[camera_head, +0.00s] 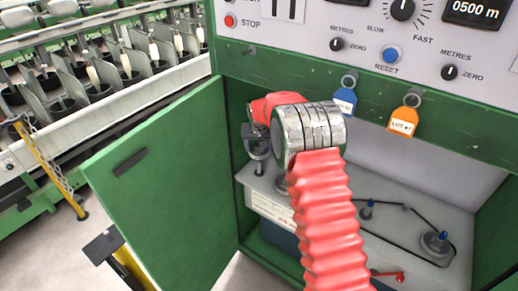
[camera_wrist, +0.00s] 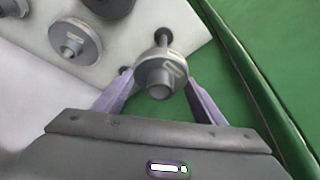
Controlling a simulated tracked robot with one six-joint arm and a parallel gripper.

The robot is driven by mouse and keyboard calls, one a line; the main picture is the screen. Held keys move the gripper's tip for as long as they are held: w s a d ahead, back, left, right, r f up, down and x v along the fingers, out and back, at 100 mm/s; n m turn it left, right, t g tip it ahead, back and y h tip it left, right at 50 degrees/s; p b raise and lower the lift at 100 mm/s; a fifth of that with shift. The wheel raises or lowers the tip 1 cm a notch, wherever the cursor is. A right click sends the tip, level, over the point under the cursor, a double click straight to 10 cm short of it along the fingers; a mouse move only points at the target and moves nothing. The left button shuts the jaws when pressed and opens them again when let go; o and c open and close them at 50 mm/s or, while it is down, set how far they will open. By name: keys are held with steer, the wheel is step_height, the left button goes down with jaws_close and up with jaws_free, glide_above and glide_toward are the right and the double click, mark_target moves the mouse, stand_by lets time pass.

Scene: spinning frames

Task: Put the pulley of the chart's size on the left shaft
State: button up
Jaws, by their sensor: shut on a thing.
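In the wrist view my gripper (camera_wrist: 158,78) is shut on a grey stepped pulley (camera_wrist: 154,82), which has a pale mark on its rim. A dark round-headed shaft or pin (camera_wrist: 163,38) shows just beyond the held pulley; I cannot tell whether they touch. In the head view my gripper (camera_head: 257,147) is a small dark shape at the left end of the grey plate (camera_head: 345,210), mostly hidden by my red-sleeved arm. I cannot make out the held pulley or the left shaft there. No chart is readable.
More grey pulleys (camera_wrist: 75,40) lie on the pale surface in the wrist view. An open green door (camera_head: 160,180) stands left; tags (camera_head: 403,121) hang above.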

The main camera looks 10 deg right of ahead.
steer(key=shift+r, duration=0.1)
steer(key=s+r, duration=0.3)
steer(key=s, duration=0.8)
steer(key=s+r+n, duration=0.1)
steer(key=s+r, duration=0.2)
steer(key=s, duration=0.9)
steer(key=shift+n+y, duration=0.3)
steer(key=shift+s+d, duration=0.1)
